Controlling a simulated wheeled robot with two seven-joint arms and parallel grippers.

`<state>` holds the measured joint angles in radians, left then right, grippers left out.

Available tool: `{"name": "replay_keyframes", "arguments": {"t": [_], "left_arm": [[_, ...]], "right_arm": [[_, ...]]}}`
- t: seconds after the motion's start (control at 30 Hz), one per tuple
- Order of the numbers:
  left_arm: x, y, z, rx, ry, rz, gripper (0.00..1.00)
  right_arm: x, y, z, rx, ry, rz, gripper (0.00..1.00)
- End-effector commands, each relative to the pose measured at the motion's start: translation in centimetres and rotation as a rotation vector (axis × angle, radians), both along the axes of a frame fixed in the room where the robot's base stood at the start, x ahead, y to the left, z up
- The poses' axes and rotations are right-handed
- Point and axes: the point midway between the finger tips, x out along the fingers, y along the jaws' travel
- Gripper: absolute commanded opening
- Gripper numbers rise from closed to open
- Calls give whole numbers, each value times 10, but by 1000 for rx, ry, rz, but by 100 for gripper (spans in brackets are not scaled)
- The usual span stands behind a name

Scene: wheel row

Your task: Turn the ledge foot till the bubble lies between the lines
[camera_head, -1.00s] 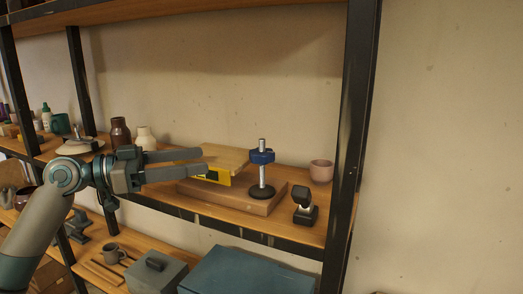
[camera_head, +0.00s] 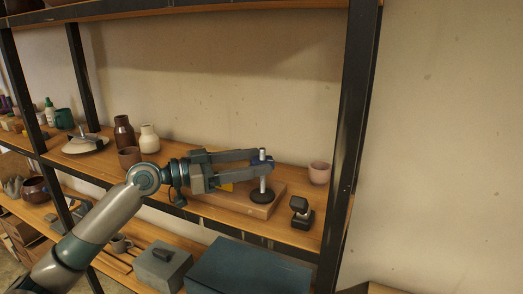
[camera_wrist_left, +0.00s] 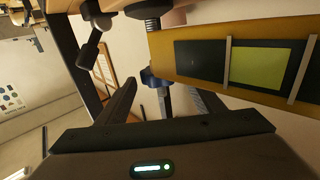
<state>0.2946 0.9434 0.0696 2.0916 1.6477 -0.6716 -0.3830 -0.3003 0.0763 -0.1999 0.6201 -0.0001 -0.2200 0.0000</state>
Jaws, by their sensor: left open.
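The ledge foot is an upright metal post (camera_head: 263,183) on a round black base (camera_head: 262,196), with a blue collar partly hidden by my gripper. My left gripper (camera_head: 267,171) is open, with its fingers reaching to either side of the post at collar height. In the left wrist view the blue collar (camera_wrist_left: 151,77) shows beyond and between the spread fingers. The yellow level (camera_wrist_left: 200,36) fills the upper right there, its dark window crossed by two pale lines. A bright green patch (camera_wrist_left: 258,66) lies between those lines, close to the left one. My right gripper is out of view.
A wooden block (camera_head: 235,200) lies under the foot on the shelf. A small black object (camera_head: 302,212) stands to its right, near the front edge, and a pink cup (camera_head: 319,172) behind. The shelf's upright (camera_head: 350,150) bounds the right side.

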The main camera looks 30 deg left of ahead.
Motion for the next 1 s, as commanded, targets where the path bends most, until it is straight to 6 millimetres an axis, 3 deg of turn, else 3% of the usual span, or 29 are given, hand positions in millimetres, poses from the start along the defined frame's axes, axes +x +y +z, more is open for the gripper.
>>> {"name": "replay_keyframes", "arguments": {"t": [0.2,0.63,0.8,1.0], "left_arm": [[15,-14,2,-1,0,0,61],[19,-17,-1,0,0,1,61],[19,-17,-1,-1,1,1,21],[19,-17,-2,-1,1,-2,20]], "right_arm": [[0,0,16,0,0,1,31],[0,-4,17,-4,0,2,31],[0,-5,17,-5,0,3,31],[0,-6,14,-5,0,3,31]]}}
